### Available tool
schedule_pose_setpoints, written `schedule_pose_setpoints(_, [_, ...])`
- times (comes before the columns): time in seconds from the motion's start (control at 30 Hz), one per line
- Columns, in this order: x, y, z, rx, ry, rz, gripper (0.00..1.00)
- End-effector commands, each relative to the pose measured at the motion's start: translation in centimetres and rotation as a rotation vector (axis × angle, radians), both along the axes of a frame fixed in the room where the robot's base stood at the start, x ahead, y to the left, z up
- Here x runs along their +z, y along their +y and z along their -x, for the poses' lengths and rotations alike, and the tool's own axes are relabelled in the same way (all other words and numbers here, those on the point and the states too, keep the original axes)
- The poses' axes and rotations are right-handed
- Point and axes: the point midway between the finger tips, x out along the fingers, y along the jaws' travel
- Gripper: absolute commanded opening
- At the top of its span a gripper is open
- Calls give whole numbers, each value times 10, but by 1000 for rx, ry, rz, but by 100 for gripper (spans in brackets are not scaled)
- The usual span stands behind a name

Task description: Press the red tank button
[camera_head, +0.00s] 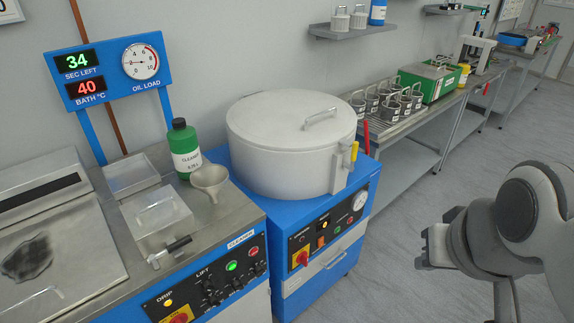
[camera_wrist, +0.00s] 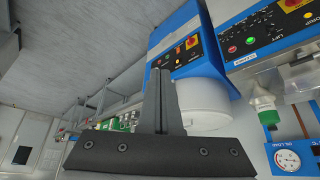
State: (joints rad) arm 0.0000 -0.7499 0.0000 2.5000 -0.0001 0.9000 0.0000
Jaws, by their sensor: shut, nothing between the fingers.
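The red tank button (camera_head: 253,251) is a small round button on the dark front panel of the blue cleaner tank, to the right of a lit green button (camera_head: 231,266). In the wrist view, which is upside down, the red button (camera_wrist: 250,40) shows at the upper right, beside the green one (camera_wrist: 232,49). My gripper (camera_wrist: 160,72) is shut and empty, its dark fingers together. It is apart from the panel.
A white lidded drum (camera_head: 290,150) stands on a blue cabinet right of the tank, with its own buttons. A green bottle (camera_head: 184,149) and a funnel (camera_head: 209,180) stand on the tank top. A steel bench (camera_head: 395,130) holds baskets. The floor before the cabinet is clear.

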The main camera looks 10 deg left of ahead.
Motion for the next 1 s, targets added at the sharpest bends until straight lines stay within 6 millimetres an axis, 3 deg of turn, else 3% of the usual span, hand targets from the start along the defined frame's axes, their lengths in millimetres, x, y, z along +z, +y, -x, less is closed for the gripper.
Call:
schedule_pose_setpoints(0.23, [-4, 1, -3, -11, -1, -5, 0])
schedule_pose_setpoints(0.37, [-26, 7, -21, -81, -11, -39, 0])
schedule_pose_setpoints(0.53, [-84, 30, -69, -272, -50, -161, 0])
schedule_pose_setpoints(0.7, [-153, 68, -114, -474, -78, -357, 0])
schedule_pose_setpoints(0.83, [-209, 105, -138, -622, -65, -538, 0])
schedule_pose_setpoints(1.0, [-281, 158, -154, -811, 10, -793, 0])
